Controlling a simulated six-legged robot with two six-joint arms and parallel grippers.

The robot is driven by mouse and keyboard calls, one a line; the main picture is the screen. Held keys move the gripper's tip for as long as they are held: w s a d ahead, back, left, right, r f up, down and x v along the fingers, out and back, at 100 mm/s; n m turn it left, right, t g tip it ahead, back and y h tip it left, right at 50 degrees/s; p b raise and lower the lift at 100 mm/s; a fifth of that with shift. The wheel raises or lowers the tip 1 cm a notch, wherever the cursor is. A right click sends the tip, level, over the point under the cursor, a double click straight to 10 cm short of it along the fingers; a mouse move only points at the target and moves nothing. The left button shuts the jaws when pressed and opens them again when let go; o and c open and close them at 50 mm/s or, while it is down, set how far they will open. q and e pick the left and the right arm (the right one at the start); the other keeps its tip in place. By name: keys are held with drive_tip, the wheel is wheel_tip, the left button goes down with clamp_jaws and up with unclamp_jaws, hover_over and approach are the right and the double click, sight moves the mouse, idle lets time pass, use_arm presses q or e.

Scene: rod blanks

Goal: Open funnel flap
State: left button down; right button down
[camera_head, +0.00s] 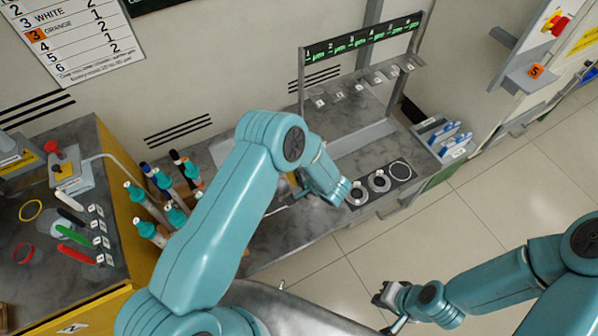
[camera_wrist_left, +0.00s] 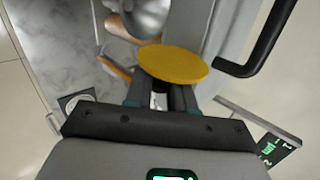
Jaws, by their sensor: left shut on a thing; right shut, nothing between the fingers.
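A flat yellow disc (camera_wrist_left: 173,64), apparently the funnel flap, lies at the fingertips of my left gripper (camera_wrist_left: 160,92) in the left wrist view. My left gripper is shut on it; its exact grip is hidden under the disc. A shiny rounded grey metal body (camera_wrist_left: 148,16), perhaps the funnel, is just beyond the disc. In the head view my left arm covers most of this spot, and only a bit of yellow shows beside the wrist. My right gripper (camera_head: 384,298) is shut and empty, low over the floor, away from the bench.
A black curved handle (camera_wrist_left: 268,45) is close right of the disc. Several teal-topped tools (camera_head: 150,205) stand left of my left arm. A panel with round dials (camera_head: 380,181) and a rack with a green-lettered sign (camera_head: 362,38) are to its right. The floor (camera_head: 480,215) is clear.

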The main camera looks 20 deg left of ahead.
use_arm(q)
drive_tip(key=shift+w, duration=0.1)
idle(0.6)
drive_tip(key=c, duration=1.3)
unclamp_jaws()
drive_tip(key=v, duration=1.6)
drive_tip(key=shift+d+b, duration=0.35)
drive_tip(key=shift+b, duration=0.1)
drive_tip(key=shift+w+a, duration=0.1)
drive_tip(key=shift+w, duration=0.05)
